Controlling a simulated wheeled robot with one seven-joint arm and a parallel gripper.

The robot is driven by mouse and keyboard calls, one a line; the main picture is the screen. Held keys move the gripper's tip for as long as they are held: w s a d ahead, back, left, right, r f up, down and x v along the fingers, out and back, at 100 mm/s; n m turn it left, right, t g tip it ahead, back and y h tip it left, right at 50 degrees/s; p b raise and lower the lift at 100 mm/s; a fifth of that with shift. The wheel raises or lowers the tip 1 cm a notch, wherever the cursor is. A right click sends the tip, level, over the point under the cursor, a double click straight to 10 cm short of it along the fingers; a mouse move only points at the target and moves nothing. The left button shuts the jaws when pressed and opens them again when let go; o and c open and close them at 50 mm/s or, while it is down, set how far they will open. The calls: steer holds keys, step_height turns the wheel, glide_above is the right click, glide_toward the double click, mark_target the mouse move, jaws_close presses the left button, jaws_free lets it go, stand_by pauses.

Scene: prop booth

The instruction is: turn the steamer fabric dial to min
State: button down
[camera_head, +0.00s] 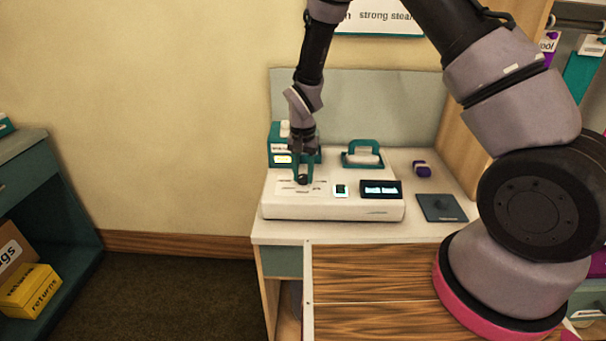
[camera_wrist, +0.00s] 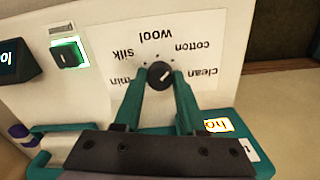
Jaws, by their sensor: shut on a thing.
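The steamer (camera_head: 330,208) is a white box with a teal back edge, standing on the counter. Its fabric dial (camera_wrist: 160,74) is a small dark round knob with a pale mark. The labels min, silk, wool, cotton and clean stand around it and read upside down in the wrist view. The mark is small; it looks turned to the cotton and clean side, though I cannot tell exactly. My gripper (camera_wrist: 159,81) is shut on the dial, a teal finger at each side. In the head view my gripper (camera_head: 303,174) points down at the panel and partly hides the dial.
A green-lit switch (camera_wrist: 68,55) and a dark display (camera_head: 380,190) sit beside the dial. A teal-handled iron (camera_head: 362,146) is behind the steamer. A purple object (camera_head: 421,169) and a dark flat plate (camera_head: 441,208) lie on the counter at right.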

steer(key=n, duration=0.3)
steer(key=shift+n, duration=0.3)
steer(key=n, duration=0.3)
steer(key=shift+n, duration=0.4)
steer(key=n, duration=1)
steer(key=shift+n, duration=0.4)
steer(key=n, duration=0.3)
steer(key=shift+n, duration=0.3)
steer(key=n, duration=0.4)
steer(key=shift+n, duration=1.7)
